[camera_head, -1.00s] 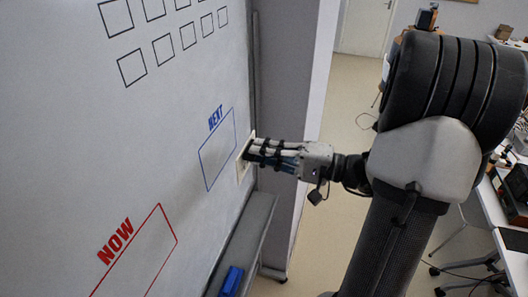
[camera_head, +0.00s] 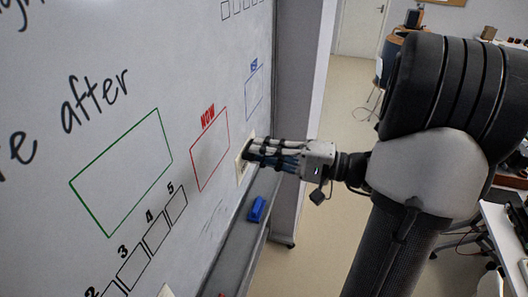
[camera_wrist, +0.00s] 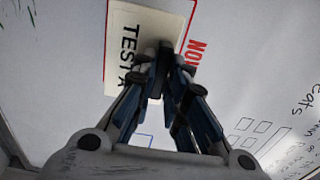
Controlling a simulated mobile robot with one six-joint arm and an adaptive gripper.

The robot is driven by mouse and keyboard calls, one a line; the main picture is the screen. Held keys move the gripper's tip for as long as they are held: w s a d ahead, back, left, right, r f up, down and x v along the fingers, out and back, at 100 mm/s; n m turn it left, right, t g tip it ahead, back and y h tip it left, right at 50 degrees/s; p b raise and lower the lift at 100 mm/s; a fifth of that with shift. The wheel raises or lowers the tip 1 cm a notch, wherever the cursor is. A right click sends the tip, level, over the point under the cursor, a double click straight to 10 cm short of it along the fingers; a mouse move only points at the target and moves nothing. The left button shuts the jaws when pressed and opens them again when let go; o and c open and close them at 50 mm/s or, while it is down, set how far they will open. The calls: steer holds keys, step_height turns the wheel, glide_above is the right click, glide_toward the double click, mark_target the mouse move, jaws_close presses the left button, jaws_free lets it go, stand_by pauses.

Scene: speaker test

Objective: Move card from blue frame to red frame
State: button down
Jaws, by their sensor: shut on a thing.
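My gripper (camera_head: 250,153) is shut on a pale card (camera_head: 241,168) and holds it at the whiteboard, beside the right edge of the red frame (camera_head: 210,150) marked NOW. In the wrist view the card (camera_wrist: 128,22) reads "TEST A", partly covered by the fingers (camera_wrist: 165,50), and it overlaps part of the red frame (camera_wrist: 190,25). I cannot tell whether the card touches the board. The blue frame (camera_head: 254,91) is farther along the board, empty. A corner of it shows in the wrist view (camera_wrist: 141,141).
The whiteboard (camera_head: 150,60) also bears a green frame (camera_head: 122,172) and several small black numbered boxes (camera_head: 155,230). A blue eraser (camera_head: 257,209) sits on the tray (camera_head: 243,245) below. Open floor (camera_head: 330,190) lies right of the board; a table (camera_head: 505,235) stands at the far right.

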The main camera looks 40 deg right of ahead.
mark_target(244, 146)
steer(key=shift+w+f, duration=0.1)
steer(key=shift+w, duration=1.05)
steer(key=shift+w+a+p, duration=0.35)
steer(key=shift+a+p, duration=0.05)
steer(key=shift+a, duration=0.25)
steer(key=shift+x, duration=2.2)
steer(key=shift+w+a+b, duration=0.3)
steer(key=shift+w+b, duration=0.1)
steer(key=shift+w, duration=0.1)
steer(key=c, duration=1.5)
jaws_free()
steer(key=shift+c, duration=0.2)
